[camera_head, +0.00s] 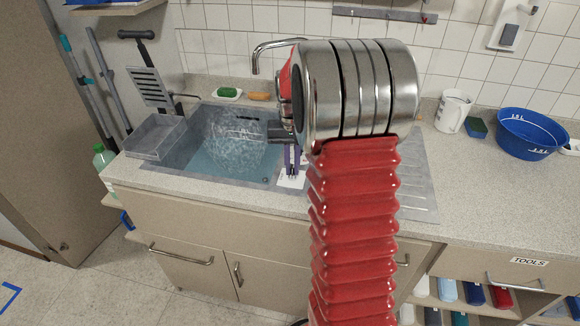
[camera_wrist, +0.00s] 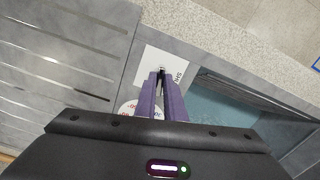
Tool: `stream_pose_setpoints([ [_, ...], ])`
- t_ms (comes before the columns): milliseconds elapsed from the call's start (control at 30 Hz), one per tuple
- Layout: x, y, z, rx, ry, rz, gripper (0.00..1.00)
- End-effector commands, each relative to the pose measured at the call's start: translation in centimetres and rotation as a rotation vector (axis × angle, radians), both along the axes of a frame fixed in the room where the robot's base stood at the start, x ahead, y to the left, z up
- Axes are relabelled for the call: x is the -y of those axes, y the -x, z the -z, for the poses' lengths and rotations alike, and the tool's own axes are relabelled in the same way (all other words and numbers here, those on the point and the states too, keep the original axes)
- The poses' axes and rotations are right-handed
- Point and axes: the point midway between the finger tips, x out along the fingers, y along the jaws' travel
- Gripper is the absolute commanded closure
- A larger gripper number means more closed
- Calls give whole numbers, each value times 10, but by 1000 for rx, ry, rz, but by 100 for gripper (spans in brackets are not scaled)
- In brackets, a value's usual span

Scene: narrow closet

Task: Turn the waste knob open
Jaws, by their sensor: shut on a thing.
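My gripper (camera_wrist: 161,76) has purple fingers, closed together in the wrist view. Its tips meet over a white label card (camera_wrist: 150,62) with partly readable dark letters. A small dark part, taken as the waste knob (camera_wrist: 161,69), shows at the tips; the fingers hide most of it. A round white disc with red marks (camera_wrist: 128,107) is partly covered by the fingers. In the head view my gripper (camera_head: 292,173) points down beside the right edge of the sink (camera_head: 265,181), above the card (camera_head: 291,183). The sink holds water.
A tap (camera_head: 256,58) arches behind the sink. A grey dish basket (camera_head: 156,139) stands at its left. A white jug (camera_head: 453,111) and blue bowl (camera_head: 528,139) stand at the right on the counter. The ribbed drainboard (camera_head: 419,180) right of the sink looks clear.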

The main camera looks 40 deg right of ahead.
Motion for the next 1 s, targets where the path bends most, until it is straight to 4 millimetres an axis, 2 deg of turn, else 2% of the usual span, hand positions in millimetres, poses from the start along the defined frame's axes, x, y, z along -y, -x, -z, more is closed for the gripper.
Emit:
stream_pose_setpoints([
  [200, -1, 4, 4, -14, -4, 147, 100],
  [400, -1, 4, 4, -15, -5, 223, 100],
  [900, -2, 4, 4, -15, -6, 250, 100],
  [933, -2, 4, 4, -15, -6, 250, 90],
  [1000, -2, 4, 4, -14, -6, 250, 85],
])
